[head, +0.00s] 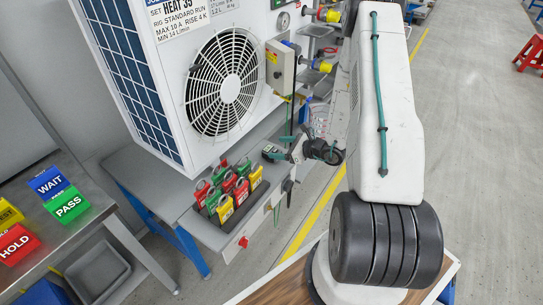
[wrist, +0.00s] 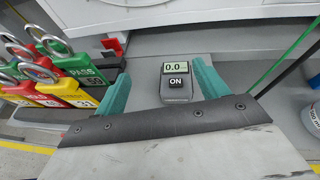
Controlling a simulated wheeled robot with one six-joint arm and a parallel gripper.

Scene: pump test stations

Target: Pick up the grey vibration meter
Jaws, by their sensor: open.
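The grey vibration meter (wrist: 178,98) stands on the grey bench in the wrist view, with a lit display reading 0.0 and a black ON label below it. My gripper (wrist: 161,72) is open, with one teal finger to the left of the meter and one to the right. The right finger is closer to the meter, and a wider gap shows on the left. I cannot tell whether either finger touches it. In the head view my gripper (head: 274,153) is low over the bench beside the fan unit, and the meter is hard to make out there.
A cluster of red, green and yellow ringed tags (head: 228,189) stands left of my gripper, close to the left finger. The white fan unit (head: 190,80) rises behind. A green rod or cable (wrist: 288,54) runs at the right. Coloured WAIT and PASS blocks (head: 67,204) sit on another table.

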